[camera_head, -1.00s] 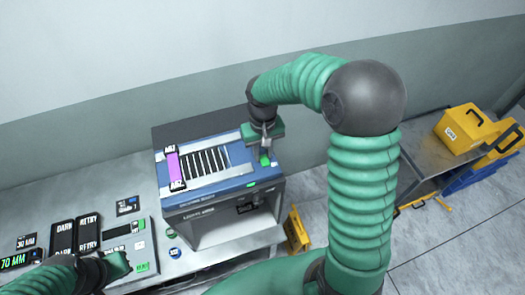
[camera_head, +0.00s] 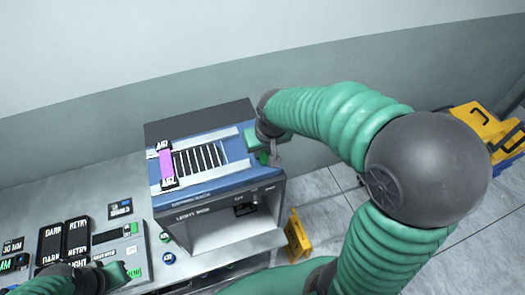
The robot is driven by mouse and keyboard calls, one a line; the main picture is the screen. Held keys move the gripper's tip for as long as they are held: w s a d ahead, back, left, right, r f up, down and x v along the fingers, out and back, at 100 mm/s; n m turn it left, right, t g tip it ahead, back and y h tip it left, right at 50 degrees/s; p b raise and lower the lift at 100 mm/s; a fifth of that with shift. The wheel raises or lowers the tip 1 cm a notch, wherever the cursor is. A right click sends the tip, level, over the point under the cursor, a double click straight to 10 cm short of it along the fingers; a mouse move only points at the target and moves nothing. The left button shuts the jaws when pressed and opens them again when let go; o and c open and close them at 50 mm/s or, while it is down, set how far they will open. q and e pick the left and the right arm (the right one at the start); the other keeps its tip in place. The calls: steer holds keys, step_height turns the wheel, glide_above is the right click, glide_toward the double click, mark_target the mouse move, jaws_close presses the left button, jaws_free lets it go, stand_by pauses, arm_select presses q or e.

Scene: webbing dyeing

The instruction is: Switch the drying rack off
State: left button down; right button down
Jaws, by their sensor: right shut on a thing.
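The drying rack (camera_head: 235,183) is a blue-topped unit with a slotted dark grille and a pink-purple piece (camera_head: 166,167) lying at the left of its top. My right gripper (camera_head: 268,158) is at the right end of the rack's top, shut on a small green part (camera_head: 263,158), which looks like the rack's switch; the fingers partly hide it. My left gripper (camera_head: 128,270) is at the lower left over the bench panel, and its fingers are too small and cut off to tell open from shut.
The bench (camera_head: 140,185) on the left carries black label blocks (camera_head: 62,240) and a control panel (camera_head: 125,245). A yellow sign (camera_head: 297,235) stands on the floor right of the rack. Yellow cases (camera_head: 485,125) are at the far right.

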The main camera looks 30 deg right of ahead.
steer(key=shift+w+r, duration=0.15)
steer(key=shift+w, duration=0.05)
steer(key=c, duration=1.2)
jaws_free()
steer(key=b+v, duration=0.4)
steer(key=v, duration=1.2)
steer(key=shift+r, duration=0.3)
